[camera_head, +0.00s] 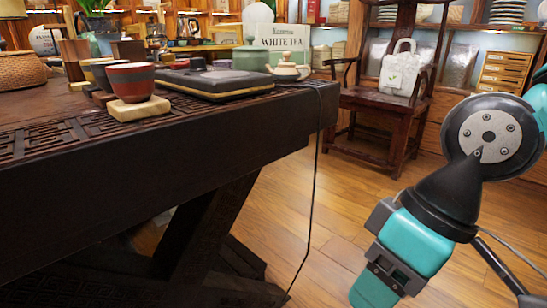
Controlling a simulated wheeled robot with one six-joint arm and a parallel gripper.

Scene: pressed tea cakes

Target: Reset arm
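My arm, teal and black, comes in from the right edge and bends down over the wooden floor. My gripper (388,272) is at its lower end, to the right of the dark table (150,165) and clear of it. It points down and to the left, close to the bottom edge of the picture. Its fingers do not show clearly, so I cannot tell whether they are open or shut. I see nothing held in it.
On the table are a red and dark cup (131,79) on a wooden coaster, a black tea tray (213,83) and a small pale teapot (288,69). A cable (312,190) hangs from the table's corner. A wooden chair (385,105) with a white bag stands behind.

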